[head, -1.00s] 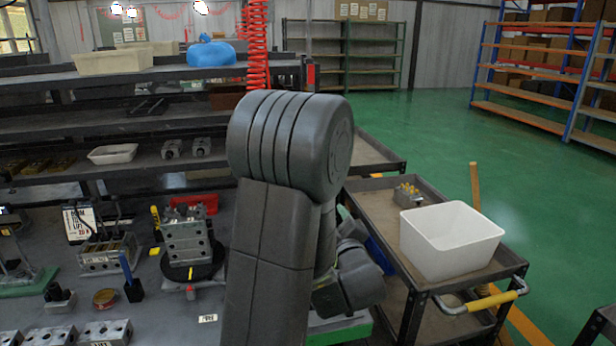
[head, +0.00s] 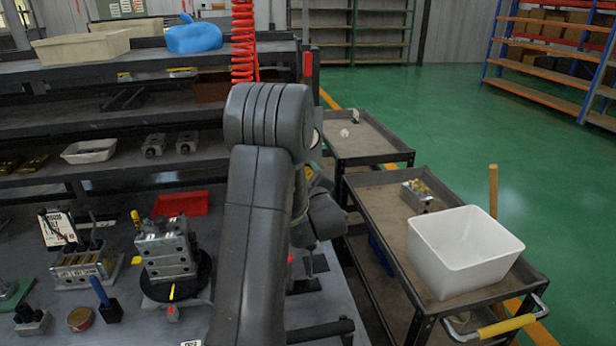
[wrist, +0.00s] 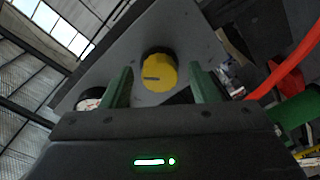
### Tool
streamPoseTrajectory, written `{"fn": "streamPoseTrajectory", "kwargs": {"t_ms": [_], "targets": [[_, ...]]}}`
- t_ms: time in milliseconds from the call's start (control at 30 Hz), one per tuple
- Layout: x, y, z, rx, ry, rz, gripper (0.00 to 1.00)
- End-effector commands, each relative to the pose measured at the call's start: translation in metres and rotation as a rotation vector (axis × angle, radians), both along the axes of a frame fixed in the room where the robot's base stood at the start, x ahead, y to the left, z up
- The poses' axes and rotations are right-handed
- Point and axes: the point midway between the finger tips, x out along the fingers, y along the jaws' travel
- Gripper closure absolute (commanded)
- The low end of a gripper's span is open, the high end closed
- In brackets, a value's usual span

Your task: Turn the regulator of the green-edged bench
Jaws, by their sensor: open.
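The regulator is a round yellow knob (wrist: 158,70) with a dark base and a dark mark on its face, set on a grey panel (wrist: 150,30) in the wrist view. My gripper (wrist: 159,80) is open, with one green finger on each side of the knob. Gaps show between the fingers and the knob, so neither visibly touches it. A round gauge (wrist: 90,98) is partly hidden behind the left finger. In the head view my arm covers most of the regulator area; only a gauge edge (head: 316,138) peeks out beside it. No green bench edge is clear there.
A grey workbench (head: 205,225) with valve blocks (head: 165,250) and a red tray (head: 181,204) lies left of my arm. A cart with a white bin (head: 465,250) stands at the right. A red hose (wrist: 290,70) passes right of the gripper in the wrist view.

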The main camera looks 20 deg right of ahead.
Motion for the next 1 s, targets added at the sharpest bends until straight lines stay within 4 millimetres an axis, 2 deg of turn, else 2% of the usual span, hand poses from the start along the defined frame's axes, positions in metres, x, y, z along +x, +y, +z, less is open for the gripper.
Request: {"fn": "streamPoseTrajectory", "kwargs": {"t_ms": [133, 167, 367, 733, 1000], "targets": [[-0.0002, 0.0, -0.0001, 0.0, 0.0, 0.0, 0.45], [-0.0002, 0.0, -0.0001, 0.0, 0.0, 0.0, 0.49], [-0.0004, 0.0, 0.0001, 0.0, 0.0, 0.0, 0.88], [-0.0006, 0.0002, -0.0019, 0.046, -0.013, 0.0, 0.9], [-0.0006, 0.0, -0.0041, 0.217, -0.056, 0.001, 0.9]]}}
